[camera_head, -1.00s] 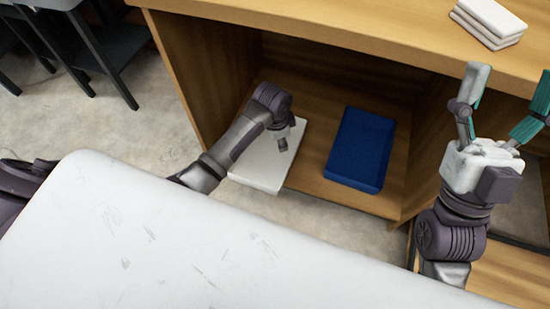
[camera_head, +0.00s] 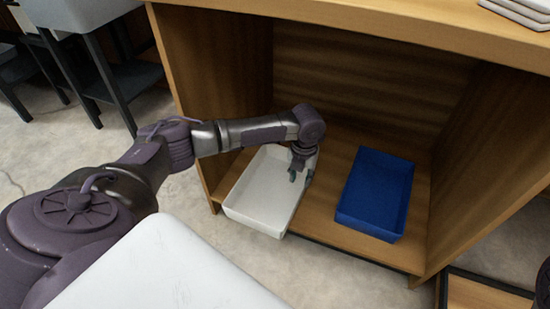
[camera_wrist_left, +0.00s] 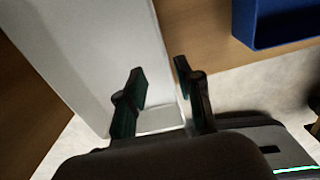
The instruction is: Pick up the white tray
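The white tray (camera_head: 262,192) is a shallow, empty, rectangular box on the low wooden shelf inside the desk. My left gripper (camera_head: 300,176) points down at the tray's right side wall. In the left wrist view, its two dark fingers (camera_wrist_left: 160,72) stand apart, one over the tray's inside and one beyond its right wall, with the wall between them. A gap shows between the fingers, and I cannot see them pressing on the wall. The tray also fills much of the left wrist view (camera_wrist_left: 85,45). My right gripper is out of view.
A blue tray (camera_head: 375,190) sits on the same shelf to the right, with a strip of bare shelf between. Wooden side panels and the desktop (camera_head: 380,25) enclose the shelf. White flat items (camera_head: 520,12) lie on the desktop. A dark-legged stool (camera_head: 105,70) stands at the left.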

